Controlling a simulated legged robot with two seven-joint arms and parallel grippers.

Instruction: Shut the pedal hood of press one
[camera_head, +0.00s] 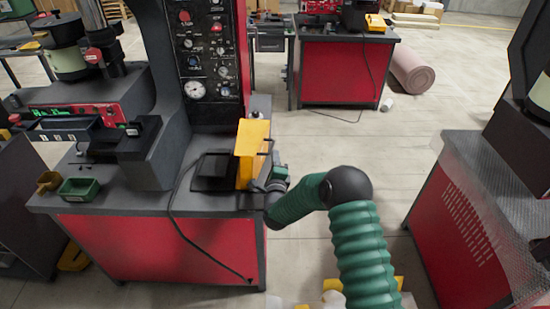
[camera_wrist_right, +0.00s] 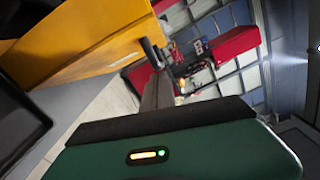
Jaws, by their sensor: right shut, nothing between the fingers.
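The yellow pedal hood (camera_head: 250,152) of the press on the left stands upright at the right end of the grey bench top (camera_head: 175,200). A black flat pedal base (camera_head: 211,172) shows uncovered to its left, so the hood looks raised. My right gripper (camera_head: 274,178) is shut and empty, close against the hood's right side; whether it touches cannot be told. In the right wrist view the yellow hood (camera_wrist_right: 75,38) fills the upper left, with a dark rod-like part (camera_wrist_right: 151,54) at its edge. My left gripper is not in view.
The press column with gauges (camera_head: 205,50) rises behind the hood. Another red bench (camera_head: 460,220) stands at the right. Open floor lies between the benches.

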